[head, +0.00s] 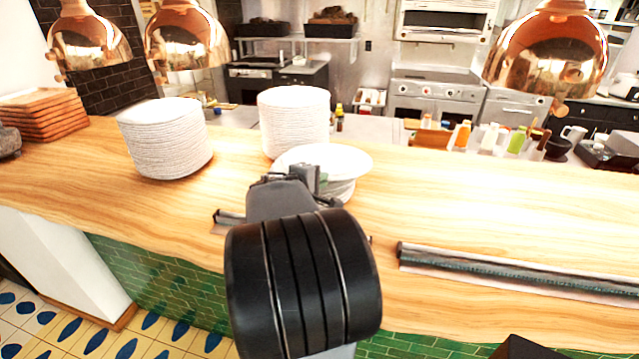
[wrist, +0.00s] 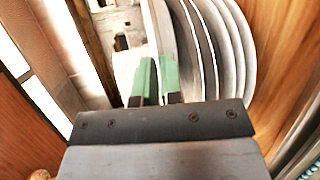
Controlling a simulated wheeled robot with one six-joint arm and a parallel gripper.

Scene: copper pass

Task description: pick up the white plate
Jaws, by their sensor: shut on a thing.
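The white plate (head: 335,158) is the top one of a low pile behind my gripper on the wooden counter. Its near rim is in my gripper (head: 308,182). In the wrist view, my gripper's green fingertips (wrist: 157,82) are shut on the plate's edge (wrist: 158,30). More white plates (wrist: 215,50) of the pile lie close beside it, their rims showing as curved bands. Part of the pile (head: 342,190) shows below the plate in the head view. My wrist hides the pile's near side, and I cannot tell whether the plate touches the one below.
Two tall stacks of white plates stand near, one at the left (head: 165,140) and one just behind (head: 294,122). Wooden boards (head: 42,112) are piled at the far left. A dark rail (head: 520,272) lies along the counter's front right. Copper lamps (head: 548,52) hang above.

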